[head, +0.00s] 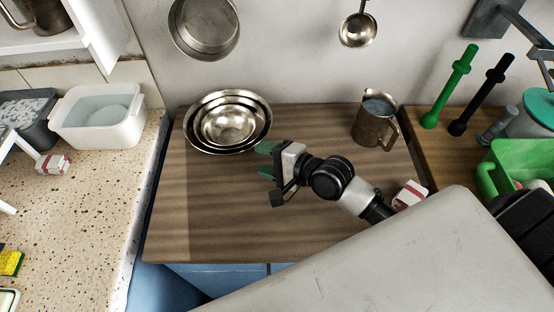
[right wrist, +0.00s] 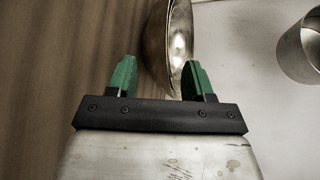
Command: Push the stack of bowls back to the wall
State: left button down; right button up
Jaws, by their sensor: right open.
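The stack of nested metal bowls (head: 228,136) sits upright on the wooden counter (head: 215,215), at its back left. In the head view its far rim overlaps the foot of the wall (head: 290,75); I cannot tell whether it touches. My right gripper (head: 265,160), with green fingers, is open and empty at the bowls' front right side. In the right wrist view the bowl rim (right wrist: 172,45) shows just beyond the open fingers (right wrist: 158,78), closer to one of them. Contact is not clear. My left gripper is not in view.
A metal jug (head: 372,128) stands right of the bowls. A pan (head: 204,28) and a ladle (head: 358,28) hang on the wall. A red-and-white block (head: 410,194) lies near my right arm. The front left counter is clear.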

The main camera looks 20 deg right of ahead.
jog(key=x, duration=0.7)
jog(key=shift+w+a, duration=0.1)
jog(key=shift+a, duration=0.05)
